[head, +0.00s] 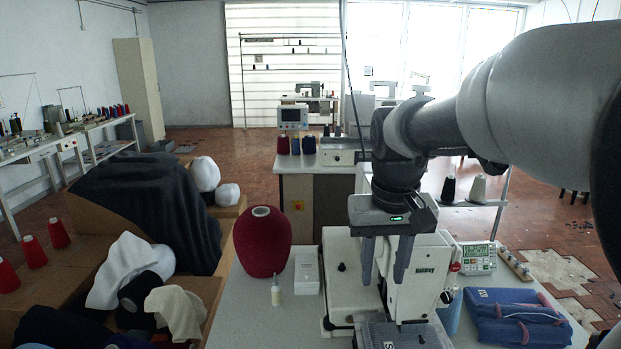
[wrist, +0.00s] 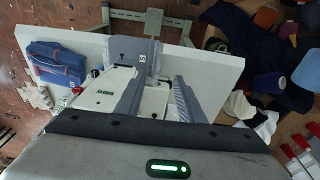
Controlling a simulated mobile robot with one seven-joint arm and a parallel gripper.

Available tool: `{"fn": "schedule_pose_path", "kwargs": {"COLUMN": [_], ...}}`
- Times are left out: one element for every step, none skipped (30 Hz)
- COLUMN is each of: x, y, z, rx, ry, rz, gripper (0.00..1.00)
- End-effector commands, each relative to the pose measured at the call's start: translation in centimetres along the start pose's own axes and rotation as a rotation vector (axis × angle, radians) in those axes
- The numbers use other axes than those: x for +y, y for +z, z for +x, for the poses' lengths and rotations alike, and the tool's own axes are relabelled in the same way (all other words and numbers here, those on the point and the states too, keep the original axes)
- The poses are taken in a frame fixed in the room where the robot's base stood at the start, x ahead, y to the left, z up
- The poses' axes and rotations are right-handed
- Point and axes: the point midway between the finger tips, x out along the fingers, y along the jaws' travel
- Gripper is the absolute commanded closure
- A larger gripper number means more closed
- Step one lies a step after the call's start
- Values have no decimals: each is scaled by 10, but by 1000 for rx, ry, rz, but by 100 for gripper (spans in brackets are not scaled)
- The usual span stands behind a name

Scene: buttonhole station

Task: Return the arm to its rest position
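My gripper (head: 384,262) hangs pointing down in front of the white buttonhole machine (head: 425,270). Its two grey fingers are apart with nothing between them. In the wrist view the fingers of my gripper (wrist: 154,98) are also spread, with the machine (wrist: 105,92) below and partly hidden by the left finger. My arm reaches in from the right side of the head view. A grey tray marked S (head: 400,338) is at the front of the machine; it also shows in the wrist view (wrist: 148,54).
On the table (head: 290,325) stand a dark red yarn cone (head: 262,242), a small cream bottle (head: 276,292) and a white box (head: 307,270). A blue bag (head: 517,318) lies at the right, near a control box (head: 477,258). Boxes of fabric fill the left.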

Motion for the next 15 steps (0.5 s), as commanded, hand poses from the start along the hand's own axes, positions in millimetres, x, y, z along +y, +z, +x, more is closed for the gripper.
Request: {"fn": "schedule_pose_path", "kwargs": {"x": [2,2,3,4,4,4,5,5,5,5,5,5,5,5,5], "y": [20,30,44,55,65,79,88,97,108,116,122,129,134,138,141], "z": [-21,-28,-36,-42,-46,-51,-53,-55,-57,-57,-57,-56,-56,-56,-55], "rx": [48,71,105,128,153,183,205,226,252,268,284,302,313,322,333], "ry": [-2,-3,-6,-8,-10,-12,-14,-16,-18,-20,-21,-23,-24,-24,-25], "rz": [2,3,4,4,5,6,7,8,9,10,10,11,11,11,11], "gripper": [65,65,65,65,65,65,65,65,65,65,65,65,65,65,65]}}
